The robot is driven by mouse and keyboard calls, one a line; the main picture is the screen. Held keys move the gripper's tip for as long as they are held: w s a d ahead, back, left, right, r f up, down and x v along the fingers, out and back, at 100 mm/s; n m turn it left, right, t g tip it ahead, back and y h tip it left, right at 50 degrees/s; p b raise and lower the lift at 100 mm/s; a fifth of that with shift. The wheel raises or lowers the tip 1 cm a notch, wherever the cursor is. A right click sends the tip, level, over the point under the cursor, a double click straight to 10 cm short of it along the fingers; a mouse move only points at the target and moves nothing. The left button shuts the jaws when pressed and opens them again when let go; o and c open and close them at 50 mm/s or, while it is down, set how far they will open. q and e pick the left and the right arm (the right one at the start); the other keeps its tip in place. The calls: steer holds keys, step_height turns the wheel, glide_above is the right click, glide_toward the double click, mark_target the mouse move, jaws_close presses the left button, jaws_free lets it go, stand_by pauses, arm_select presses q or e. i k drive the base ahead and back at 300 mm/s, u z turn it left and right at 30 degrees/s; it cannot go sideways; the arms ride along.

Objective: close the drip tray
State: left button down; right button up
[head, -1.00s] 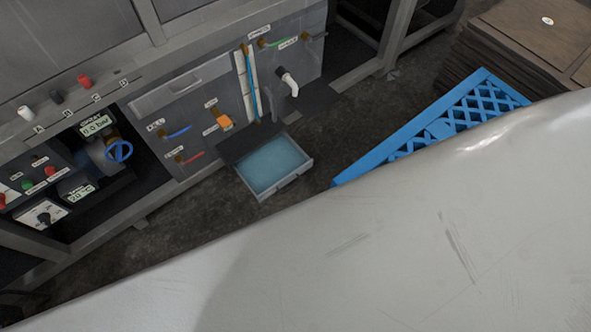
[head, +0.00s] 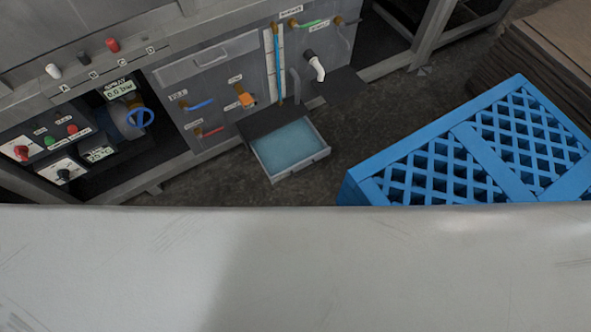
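The drip tray (head: 322,158) is a shallow grey drawer with pale blue liquid in it. Neither of my grippers is in view. A large pale grey surface fills the lower part of the view and hides what lies beneath it.
A blue lattice crate (head: 470,150) stands right of the tray, with a floor gap between them. A brown stack (head: 550,45) is behind it. The machine panel (head: 225,75) carries several coloured valve handles, a white spout (head: 317,68) and a blue handwheel (head: 140,117).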

mark_target(282, 153)
steer(key=u, duration=0.1)
steer(key=k, duration=0.85)
steer(key=z, duration=0.1)
